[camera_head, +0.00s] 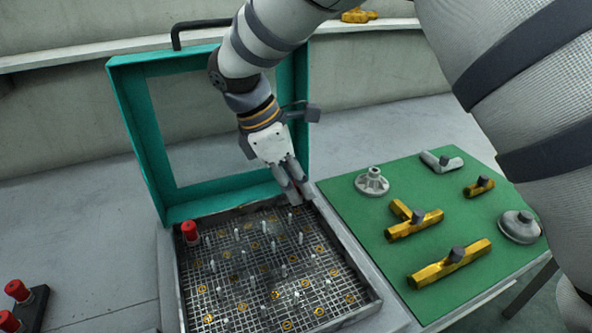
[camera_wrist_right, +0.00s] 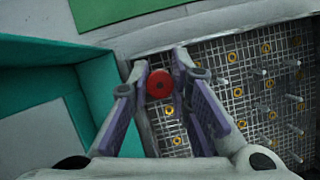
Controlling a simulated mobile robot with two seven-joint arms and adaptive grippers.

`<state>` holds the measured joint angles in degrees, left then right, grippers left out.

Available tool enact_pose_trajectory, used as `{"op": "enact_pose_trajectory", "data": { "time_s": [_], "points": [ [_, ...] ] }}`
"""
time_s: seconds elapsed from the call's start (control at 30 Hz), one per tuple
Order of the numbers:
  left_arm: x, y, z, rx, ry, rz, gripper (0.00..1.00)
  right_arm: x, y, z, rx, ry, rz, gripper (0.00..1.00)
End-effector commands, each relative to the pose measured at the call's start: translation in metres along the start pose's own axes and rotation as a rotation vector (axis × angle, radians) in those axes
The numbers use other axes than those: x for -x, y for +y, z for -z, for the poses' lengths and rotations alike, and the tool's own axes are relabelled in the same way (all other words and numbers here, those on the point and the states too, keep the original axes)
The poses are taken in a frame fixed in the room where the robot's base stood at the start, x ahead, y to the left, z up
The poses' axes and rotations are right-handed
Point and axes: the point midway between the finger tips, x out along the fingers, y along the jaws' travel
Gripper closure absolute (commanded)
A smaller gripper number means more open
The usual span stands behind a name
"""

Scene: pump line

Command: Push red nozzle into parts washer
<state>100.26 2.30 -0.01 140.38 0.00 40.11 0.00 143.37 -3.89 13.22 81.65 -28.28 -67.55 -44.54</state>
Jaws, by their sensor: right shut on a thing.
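My right gripper (camera_head: 299,190) is over the back right corner of the parts washer (camera_head: 362,272), with its fingers pointing down. It is shut on a red nozzle. In the right wrist view the round red top of the held nozzle (camera_wrist_right: 159,84) shows between the two fingers, close to the basket's edge. The fingers hide most of this nozzle in the head view, and I cannot tell whether its lower end touches the grid. Another red nozzle (camera_head: 190,232) stands upright in the washer's back left corner. My left gripper is not in view.
The washer's teal lid (camera_head: 138,143) stands open behind it. Several white pegs rise from the grid. At right, a green mat (camera_head: 352,207) carries brass fittings (camera_head: 450,263) and grey parts (camera_head: 371,181). More red nozzles (camera_head: 17,290) stand in a dark holder at lower left.

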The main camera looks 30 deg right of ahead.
Motion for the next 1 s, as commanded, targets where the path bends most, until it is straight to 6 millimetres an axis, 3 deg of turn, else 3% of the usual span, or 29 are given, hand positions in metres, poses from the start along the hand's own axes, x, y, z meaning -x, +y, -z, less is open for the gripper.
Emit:
{"op": "enact_pose_trajectory", "data": {
  "time_s": [0.3, 1.0],
  "points": [
    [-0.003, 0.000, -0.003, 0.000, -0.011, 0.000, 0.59, -0.020, 0.000, 0.008, 0.001, -0.001, 0.000, 1.00],
    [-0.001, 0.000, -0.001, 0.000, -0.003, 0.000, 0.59, -0.021, 0.000, 0.008, 0.000, 0.000, -0.001, 1.00]
  ]
}}
